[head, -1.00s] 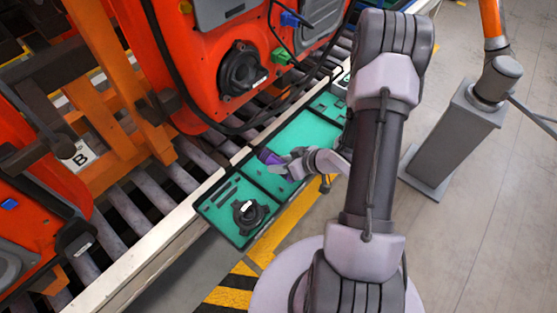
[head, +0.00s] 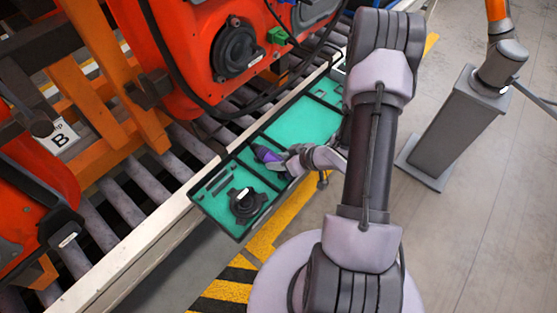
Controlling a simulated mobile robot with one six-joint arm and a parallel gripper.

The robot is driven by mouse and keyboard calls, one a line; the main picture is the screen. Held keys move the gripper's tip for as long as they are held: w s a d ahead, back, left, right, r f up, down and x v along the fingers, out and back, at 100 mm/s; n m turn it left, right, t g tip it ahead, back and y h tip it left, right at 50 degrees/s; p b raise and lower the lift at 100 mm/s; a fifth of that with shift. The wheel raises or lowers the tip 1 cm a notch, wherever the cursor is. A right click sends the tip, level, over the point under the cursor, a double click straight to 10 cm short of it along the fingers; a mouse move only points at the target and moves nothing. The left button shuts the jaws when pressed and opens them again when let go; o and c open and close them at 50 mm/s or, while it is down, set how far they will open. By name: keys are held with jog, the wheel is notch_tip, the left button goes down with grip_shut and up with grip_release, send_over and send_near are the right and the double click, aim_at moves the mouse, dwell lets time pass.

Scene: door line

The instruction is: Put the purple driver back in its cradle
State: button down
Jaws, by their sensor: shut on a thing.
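The purple driver (head: 264,154) shows at the tip of my gripper (head: 279,161) in the head view. My gripper is shut on it and holds it over the green tray, near the divider between its sections. The green tray (head: 305,124) has black edges and lies along the side of the conveyor. Its near section holds dark slots (head: 217,183) and a black round part. I cannot tell which recess is the driver's cradle, and I cannot tell whether the driver touches the tray. My wrist hides part of the tray's right side.
Red door units (head: 210,50) hang over the roller conveyor (head: 119,207). A grey pedestal (head: 455,125) stands at the right. The tray's middle section is largely bare.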

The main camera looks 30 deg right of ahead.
jog(key=shift+f, duration=0.35)
jog(key=c, duration=0.8)
grip_release()
jog(key=shift+o, duration=0.2)
